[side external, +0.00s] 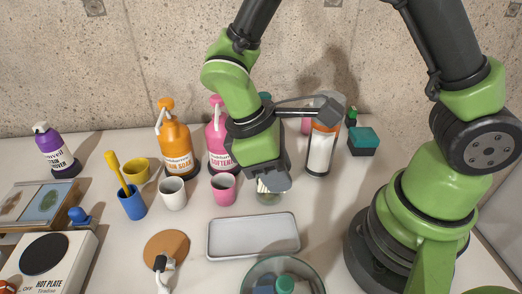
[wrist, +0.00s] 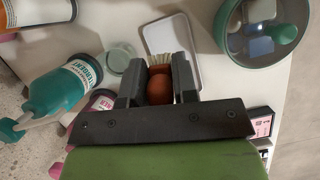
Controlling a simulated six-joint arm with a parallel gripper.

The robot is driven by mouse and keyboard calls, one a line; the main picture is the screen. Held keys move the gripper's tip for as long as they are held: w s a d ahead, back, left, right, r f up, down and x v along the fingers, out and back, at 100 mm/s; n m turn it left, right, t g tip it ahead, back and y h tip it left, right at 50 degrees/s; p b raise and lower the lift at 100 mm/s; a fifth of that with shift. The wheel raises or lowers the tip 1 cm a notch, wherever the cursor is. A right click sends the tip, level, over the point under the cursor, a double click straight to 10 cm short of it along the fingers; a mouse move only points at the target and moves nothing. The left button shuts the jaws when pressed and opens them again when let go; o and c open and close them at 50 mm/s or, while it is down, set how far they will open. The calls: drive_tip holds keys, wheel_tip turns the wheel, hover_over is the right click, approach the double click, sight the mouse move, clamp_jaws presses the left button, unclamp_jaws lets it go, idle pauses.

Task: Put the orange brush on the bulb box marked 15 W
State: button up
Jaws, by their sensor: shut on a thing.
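My gripper (wrist: 159,80) is shut on the orange brush (wrist: 159,90). In the wrist view the brush's rounded orange-brown body sits between the fingers, with pale bristles pointing away from the wrist. A small white box with pink and dark print (wrist: 261,124) is partly visible at the right of the wrist view, beside my gripper housing. Its print is too small to read, so I cannot tell whether it is marked 15 W.
The grey tray (side external: 253,254) lies in front of my gripper, with a round bowl (side external: 316,278) nearer the camera. A small glass jar (wrist: 122,58) stands close by. A pink cup (side external: 223,189) and several bottles, including a teal one (wrist: 62,92), stand around the work area.

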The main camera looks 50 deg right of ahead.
wheel_tip(320, 180, up, 10)
drive_tip(key=shift+r, duration=0.1)
drive_tip(key=w+d+m+t+y, duration=0.1)
drive_tip(key=w+d+m+y, duration=0.2)
drive_tip(key=w+m, duration=0.6)
drive_tip(key=w+d+m+t+y, duration=0.1)
drive_tip(key=w+d+m+y, duration=0.25)
drive_tip(key=w+m, duration=0.55)
drive_tip(key=w+d+m+t+h, duration=0.1)
drive_tip(key=w+d+m+t, duration=0.25)
drive_tip(key=d+m, duration=0.5)
drive_tip(key=w+d+m+t+h, duration=0.1)
drive_tip(key=w+d+m+t, duration=0.4)
drive_tip(key=m, duration=0.7)
drive_tip(key=f, duration=0.5)
drive_tip(key=s+f+g, duration=0.1)
drive_tip(key=f, duration=0.4)
drive_tip(key=f+g, duration=0.1)
drive_tip(key=f, duration=0.4)
drive_tip(key=shift+s+d+g, duration=0.15)
drive_tip(key=shift+d+g, duration=0.1)
drive_tip(key=shift+f, duration=0.15)
drive_tip(key=o, duration=0.9)
